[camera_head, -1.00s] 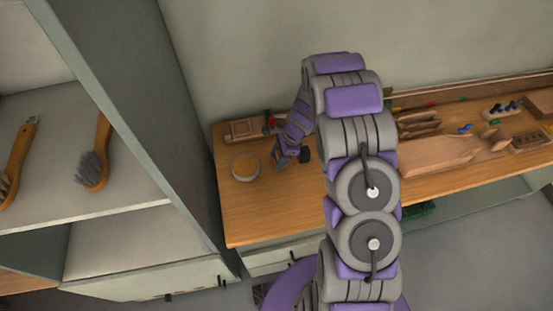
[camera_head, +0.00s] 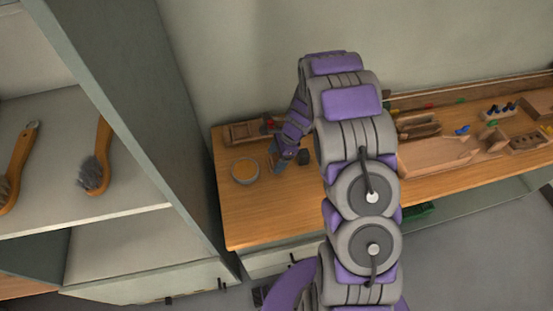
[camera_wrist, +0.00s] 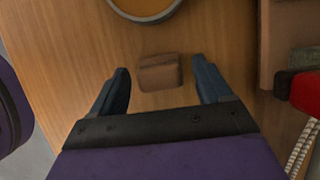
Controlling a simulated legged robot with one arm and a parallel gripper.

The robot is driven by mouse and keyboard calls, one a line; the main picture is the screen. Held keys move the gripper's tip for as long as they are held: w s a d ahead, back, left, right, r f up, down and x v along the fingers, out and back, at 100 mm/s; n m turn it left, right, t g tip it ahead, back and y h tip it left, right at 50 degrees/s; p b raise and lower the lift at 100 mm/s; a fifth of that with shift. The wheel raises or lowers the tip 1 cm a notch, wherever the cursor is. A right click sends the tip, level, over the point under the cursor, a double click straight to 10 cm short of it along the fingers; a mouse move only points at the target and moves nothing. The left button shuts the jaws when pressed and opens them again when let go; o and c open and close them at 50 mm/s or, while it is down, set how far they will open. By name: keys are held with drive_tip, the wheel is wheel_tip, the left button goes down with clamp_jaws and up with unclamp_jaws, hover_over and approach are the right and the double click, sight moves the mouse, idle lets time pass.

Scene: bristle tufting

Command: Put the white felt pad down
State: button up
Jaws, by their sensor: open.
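My gripper (camera_wrist: 162,80) is open over the wooden bench top, with its two dark blue fingers spread apart. A small brown block-like piece (camera_wrist: 160,72) lies on the wood between and just beyond the fingertips, with a gap on each side. I cannot tell whether it is the felt pad; nothing plainly white and felt-like shows in either view. In the head view my gripper (camera_head: 278,157) is low over the left part of the bench, small and partly hidden by its own wrist.
A round bowl with yellow-orange contents (camera_head: 245,170) stands left of my gripper. Wooden trays and small coloured parts fill the bench's right side. A shelf with brushes (camera_head: 95,170) stands at left. The bench front (camera_head: 265,215) is clear.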

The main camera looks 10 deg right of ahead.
sight(273, 157)
drive_tip(key=v, duration=0.1)
drive_tip(key=p+v, duration=0.1)
drive_tip(key=v, duration=0.1)
drive_tip(key=a+v, duration=0.1)
drive_tip(key=v, duration=0.1)
drive_tip(key=shift+r, duration=0.5)
drive_tip(key=s+a+r+n+g+h+p, duration=0.15)
drive_tip(key=s+r+n, duration=0.75)
drive_tip(key=s+r, duration=0.95)
drive_tip(key=s+r+n+h, duration=0.1)
drive_tip(key=s+r+n, duration=0.2)
drive_tip(key=s, duration=0.6)
drive_tip(key=s+r+n+h, duration=0.2)
drive_tip(key=s+n, duration=0.4)
drive_tip(key=s, duration=0.3)
drive_tip(key=shift+s+d+r, duration=0.2)
drive_tip(key=shift+s+r, duration=0.1)
drive_tip(key=shift+r, duration=0.2)
drive_tip(key=shift+o, duration=0.3)
drive_tip(key=shift+a, duration=0.1)
